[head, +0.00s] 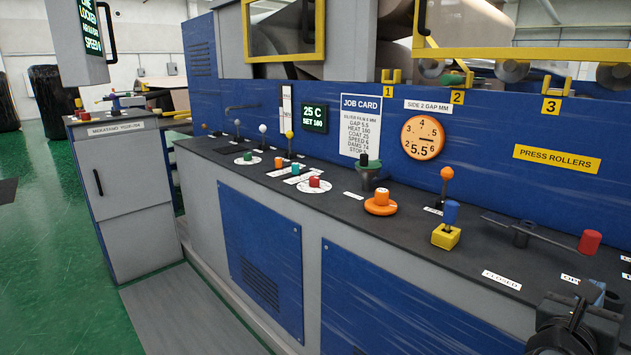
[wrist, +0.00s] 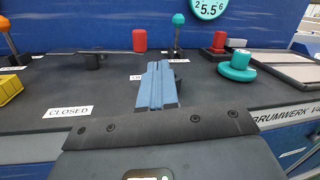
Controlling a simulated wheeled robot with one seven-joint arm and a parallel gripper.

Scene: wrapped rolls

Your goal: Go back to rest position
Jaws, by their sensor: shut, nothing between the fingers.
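My gripper (head: 594,292) shows at the lower right of the head view, over the dark console top (head: 410,245) near its front edge. In the wrist view its two blue fingers (wrist: 158,85) are together, with nothing between them. They point forward over the console. Ahead of them is a lever with a red cylindrical handle (head: 590,241), which also shows in the wrist view (wrist: 139,40). The fingers appear apart from the handle. A "CLOSED" label (head: 502,280) lies to the left of the gripper.
A yellow block with a blue knob (head: 446,236) and an orange-knobbed lever (head: 446,178) stand left of the red handle. An orange dial (head: 380,203) is further left. In the wrist view a teal-knobbed lever (wrist: 178,22) and a teal dial (wrist: 237,68) stand ahead and right.

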